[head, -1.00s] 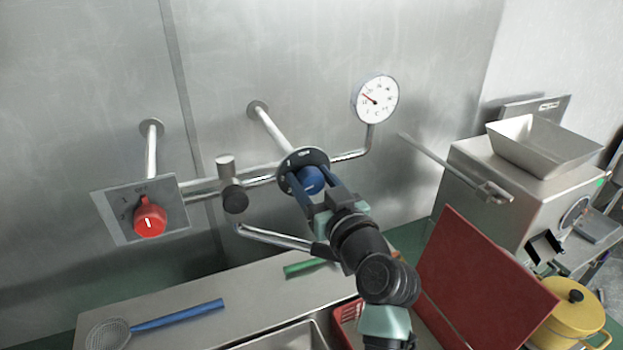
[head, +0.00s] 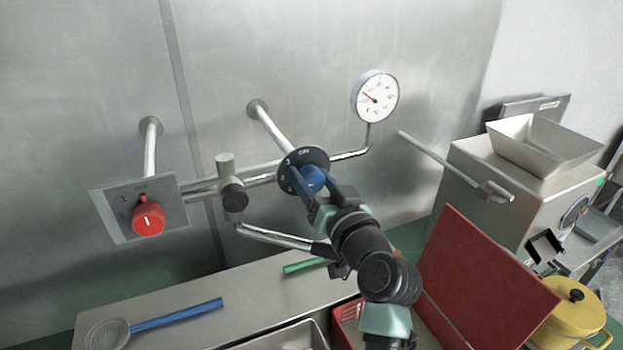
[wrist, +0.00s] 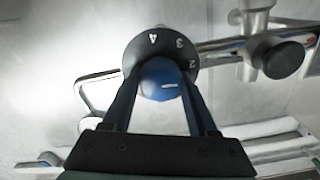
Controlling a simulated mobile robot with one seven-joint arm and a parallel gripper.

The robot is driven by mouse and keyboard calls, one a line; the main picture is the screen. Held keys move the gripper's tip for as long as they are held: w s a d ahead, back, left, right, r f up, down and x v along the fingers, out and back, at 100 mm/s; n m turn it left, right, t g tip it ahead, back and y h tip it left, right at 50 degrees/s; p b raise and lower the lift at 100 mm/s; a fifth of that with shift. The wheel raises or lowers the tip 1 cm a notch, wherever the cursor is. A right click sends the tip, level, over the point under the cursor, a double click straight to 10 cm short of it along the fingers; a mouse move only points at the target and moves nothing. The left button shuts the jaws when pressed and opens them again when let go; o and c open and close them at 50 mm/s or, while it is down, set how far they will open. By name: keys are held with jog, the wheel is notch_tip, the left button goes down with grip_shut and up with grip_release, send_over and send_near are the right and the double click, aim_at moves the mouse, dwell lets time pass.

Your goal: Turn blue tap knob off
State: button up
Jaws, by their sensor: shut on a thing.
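The blue tap knob (head: 313,178) sits in front of a round black dial plate (head: 289,178) on the wall pipework. In the wrist view the knob (wrist: 158,80) is round with a short white mark lying nearly level. The dial plate (wrist: 150,48) shows the numerals 4, 3 and 2. My gripper (head: 314,184) is shut on the knob, one dark finger on each side of it, as the wrist view also shows (wrist: 158,85). My fingers hide part of the lower dial.
A red knob (head: 149,217) on a grey plate is to the left. A pressure gauge (head: 376,97) is up right. A spout (head: 275,237) runs below the blue knob. A red board (head: 480,275) stands right of my arm. A blue-handled strainer (head: 178,315) lies on the counter.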

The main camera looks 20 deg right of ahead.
jog(key=m, duration=0.4)
jog(key=shift+d+m, duration=0.1)
jog(key=shift+m, duration=0.3)
jog(key=m+p, duration=0.1)
jog(key=m, duration=0.2)
jog(key=shift+m, duration=0.3)
jog(key=m+p, duration=0.2)
jog(key=m, duration=0.2)
jog(key=shift+d+f+m+p, duration=0.15)
jog(key=shift+m+p, duration=0.9)
jog(key=shift+m, duration=1.15)
jog(key=shift+f, duration=0.1)
jog(key=o, duration=1.4)
